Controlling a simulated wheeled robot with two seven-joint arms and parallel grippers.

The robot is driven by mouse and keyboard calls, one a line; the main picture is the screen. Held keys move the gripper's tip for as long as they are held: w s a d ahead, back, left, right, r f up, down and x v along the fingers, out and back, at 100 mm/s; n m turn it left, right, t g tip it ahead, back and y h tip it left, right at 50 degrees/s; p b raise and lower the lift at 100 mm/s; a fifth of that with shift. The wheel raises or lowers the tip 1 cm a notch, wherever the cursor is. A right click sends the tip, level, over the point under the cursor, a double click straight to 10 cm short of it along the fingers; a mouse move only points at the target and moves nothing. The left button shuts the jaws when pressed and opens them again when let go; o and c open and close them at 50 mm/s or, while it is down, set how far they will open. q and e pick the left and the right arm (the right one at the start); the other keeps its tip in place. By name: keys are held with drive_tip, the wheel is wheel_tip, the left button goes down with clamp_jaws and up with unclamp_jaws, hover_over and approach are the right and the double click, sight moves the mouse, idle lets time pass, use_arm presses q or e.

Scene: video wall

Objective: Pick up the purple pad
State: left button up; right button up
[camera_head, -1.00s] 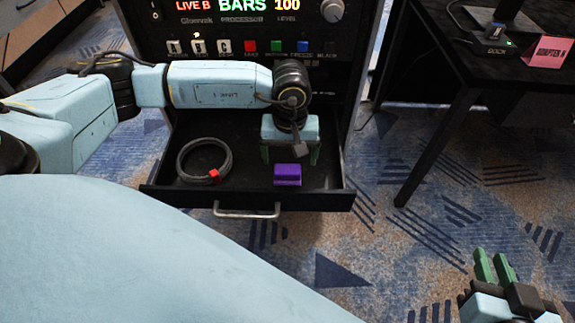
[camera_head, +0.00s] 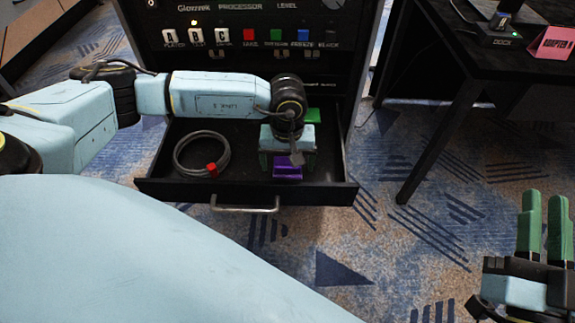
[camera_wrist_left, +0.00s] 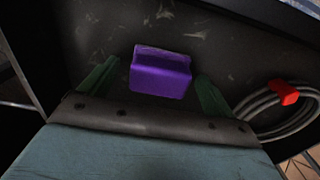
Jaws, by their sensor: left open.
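The purple pad (camera_head: 287,172) lies on the floor of the open black drawer (camera_head: 190,191), in its right half. My left gripper (camera_head: 288,166) is open above the pad and hides part of it in the head view. In the left wrist view the purple pad (camera_wrist_left: 160,73) sits between and slightly beyond the two green fingers of my left gripper (camera_wrist_left: 155,84), which do not appear to touch it. My right gripper (camera_head: 543,225) is at the lower right of the head view, away from the drawer, with its two green fingers side by side and a narrow gap between them.
A coiled grey cable (camera_head: 202,152) with a red tag (camera_head: 211,169) lies in the drawer's left half. A green block (camera_head: 313,115) shows behind my left gripper. The drawer's metal handle (camera_head: 245,208) faces front. A dark table (camera_head: 470,75) stands at the right.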

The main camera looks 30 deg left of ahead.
sight(287, 162)
drive_tip(key=shift+r, duration=0.1)
use_arm(q)
drive_tip(key=c, duration=1.1)
drive_tip(key=shift+o, duration=0.2)
drive_tip(key=shift+r, duration=0.2)
wheel_tip(287, 162, up, 4)
drive_tip(key=shift+r+p, duration=0.1)
drive_tip(key=shift+p, duration=0.9)
wheel_tip(287, 162, up, 5)
drive_tip(key=shift+f+p, duration=0.2)
drive_tip(key=shift+p, duration=0.7)
drive_tip(key=shift+r, duration=0.4)
use_arm(e)
drive_tip(key=s+d+f+g+h, duration=0.1)
drive_tip(key=d+f+g+h, duration=0.1)
drive_tip(key=f+g, duration=0.3)
drive_tip(key=s+d+f+g+h, duration=0.1)
drive_tip(key=s+f+g, duration=0.1)
drive_tip(key=f+g, duration=0.3)
drive_tip(key=shift+d+f+h, duration=0.35)
drive_tip(key=shift+f+h, duration=0.05)
drive_tip(key=shift+f, duration=2)
